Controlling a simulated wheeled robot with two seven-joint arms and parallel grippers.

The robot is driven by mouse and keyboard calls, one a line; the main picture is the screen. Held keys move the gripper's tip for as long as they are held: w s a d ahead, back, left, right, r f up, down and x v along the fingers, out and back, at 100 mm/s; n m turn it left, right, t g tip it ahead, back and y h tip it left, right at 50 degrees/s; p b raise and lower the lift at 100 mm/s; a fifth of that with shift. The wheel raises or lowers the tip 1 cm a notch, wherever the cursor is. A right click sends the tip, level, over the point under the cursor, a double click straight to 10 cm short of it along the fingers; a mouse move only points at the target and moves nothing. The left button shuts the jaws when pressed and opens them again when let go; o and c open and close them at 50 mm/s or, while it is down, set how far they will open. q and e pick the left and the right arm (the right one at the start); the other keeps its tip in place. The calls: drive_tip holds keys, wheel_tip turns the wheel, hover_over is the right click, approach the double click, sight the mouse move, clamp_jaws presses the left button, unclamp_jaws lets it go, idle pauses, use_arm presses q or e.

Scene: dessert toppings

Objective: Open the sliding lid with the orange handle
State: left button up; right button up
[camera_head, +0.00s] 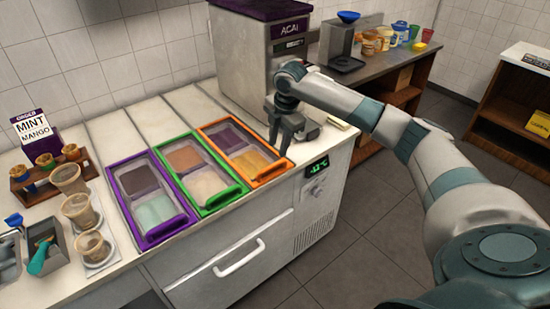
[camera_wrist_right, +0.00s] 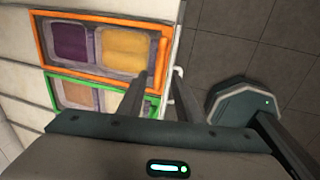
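The orange-framed sliding lid (camera_head: 222,124) is the rightmost of three lids on the white counter. Its clear pane appears to cover two bins, one purple and one yellow. The orange handle (camera_head: 272,172) runs along its front end, near the counter edge. My right gripper (camera_head: 281,152) is above the lid's right front side, pointing down. In the right wrist view its fingers (camera_wrist_right: 160,74) are apart and empty. The orange handle (camera_wrist_right: 161,62) shows between the fingertips in that view; contact cannot be told. My left gripper is not in view.
A green-framed lid (camera_head: 205,202) and a purple-framed lid (camera_head: 158,237) lie to the left. The acai machine (camera_head: 238,55) stands behind the gripper. Cups (camera_head: 78,210) and a scoop holder (camera_head: 50,240) are at the left. Open floor lies in front of the counter.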

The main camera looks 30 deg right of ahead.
sight(275, 166)
drive_tip(key=f, duration=0.2)
drive_tip(key=w+f+p, duration=0.1)
drive_tip(key=f, duration=0.2)
drive_tip(key=f+p, duration=0.1)
drive_tip(key=f, duration=0.2)
drive_tip(key=shift+w+f, duration=0.2)
drive_tip(key=shift+w, duration=0.15)
clamp_jaws()
